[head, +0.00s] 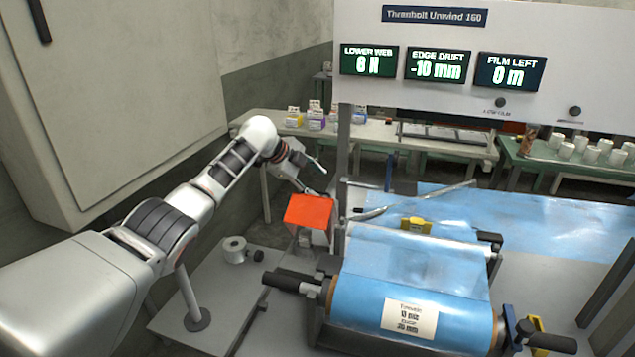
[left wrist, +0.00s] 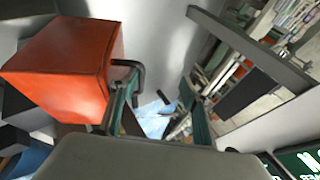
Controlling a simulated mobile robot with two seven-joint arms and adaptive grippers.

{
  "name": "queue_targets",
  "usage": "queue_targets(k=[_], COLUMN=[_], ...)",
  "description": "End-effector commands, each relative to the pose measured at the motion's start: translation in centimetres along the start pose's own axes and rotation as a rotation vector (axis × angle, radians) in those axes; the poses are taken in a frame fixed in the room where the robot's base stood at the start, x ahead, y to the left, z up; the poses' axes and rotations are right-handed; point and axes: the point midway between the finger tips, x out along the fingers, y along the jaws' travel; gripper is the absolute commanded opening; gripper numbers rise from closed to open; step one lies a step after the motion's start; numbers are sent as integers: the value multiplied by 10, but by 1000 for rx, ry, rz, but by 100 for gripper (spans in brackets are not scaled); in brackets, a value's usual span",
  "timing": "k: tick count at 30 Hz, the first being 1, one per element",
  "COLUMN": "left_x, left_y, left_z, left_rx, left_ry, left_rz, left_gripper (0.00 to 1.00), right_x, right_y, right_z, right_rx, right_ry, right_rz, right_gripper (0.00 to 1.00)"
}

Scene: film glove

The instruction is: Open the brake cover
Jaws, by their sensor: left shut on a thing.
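The brake cover (head: 308,211) is an orange-red box beside the left end of the film roll in the head view. It fills the upper left of the left wrist view (left wrist: 65,70), with a dark handle (left wrist: 137,72) on its near side. My left gripper (head: 318,181) is at the cover's upper right edge, its arm reaching in from the left. In the left wrist view, my left gripper (left wrist: 160,105) has one finger at the handle and is shut on it, though the exact contact is partly hidden. My right gripper is not in view.
The blue film roll (head: 405,310) with a white label lies right of the cover. A display panel (head: 450,60) stands above it. A grey round part (head: 235,248) sits on the grey base at left. Tables with small containers (head: 315,115) stand behind.

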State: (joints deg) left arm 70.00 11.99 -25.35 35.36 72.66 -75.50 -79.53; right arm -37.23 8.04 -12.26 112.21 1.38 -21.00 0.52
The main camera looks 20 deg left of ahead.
Motion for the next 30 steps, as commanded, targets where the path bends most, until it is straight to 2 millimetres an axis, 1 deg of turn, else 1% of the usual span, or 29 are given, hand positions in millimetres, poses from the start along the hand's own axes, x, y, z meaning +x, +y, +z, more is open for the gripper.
queue_targets(k=[1,7,8,9,19,30], left_x=[-22,-32,-33,-35,-42,-42], left_y=[-26,-30,-31,-31,-28,-26], left_z=[-1,-1,-1,-1,-1,0], left_rx=[2,2,2,2,1,1], left_ry=[-1,-2,-2,-2,1,1], left_rz=[-45,-46,-46,-45,-30,-25], left_gripper=[30,35,25,14,14,14], right_x=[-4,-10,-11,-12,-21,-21], right_y=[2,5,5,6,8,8], right_z=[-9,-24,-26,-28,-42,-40], right_rx=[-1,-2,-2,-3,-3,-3], right_ry=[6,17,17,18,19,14], right_rz=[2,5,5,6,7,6], right_gripper=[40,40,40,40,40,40])
